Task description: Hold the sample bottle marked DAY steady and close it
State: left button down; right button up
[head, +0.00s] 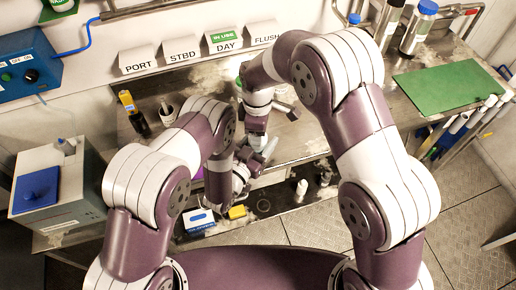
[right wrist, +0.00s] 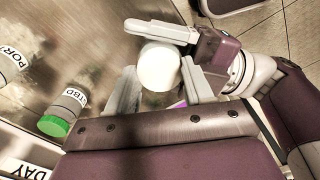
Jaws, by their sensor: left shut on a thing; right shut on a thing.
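In the right wrist view a white, round-topped piece (right wrist: 159,67), which looks like the sample bottle's cap, sits between the fingers of my right gripper (right wrist: 160,88). My left gripper (right wrist: 188,52) comes in from the right, with one finger lying along the far side of this piece. The bottle under it is mostly hidden and its marking cannot be read. In the head view my right gripper (head: 262,143) and left gripper (head: 243,166) meet over the bench's front edge. Both are shut. Whether the cap is seated on the bottle cannot be told.
Signs for PORT, STBD, DAY (head: 226,45) and FLUSH stand along the bench back; DAY carries a green IN USE tag. A green board (head: 447,86) lies at right; a blue box (head: 36,65) is at left.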

jog(key=m, duration=1.9)
jog(key=shift+m, duration=0.4)
jog(key=m, duration=0.3)
jog(key=shift+m, duration=0.4)
jog(key=m, duration=0.4)
jog(key=o, duration=1.2)
jog(key=shift+c, duration=0.2)
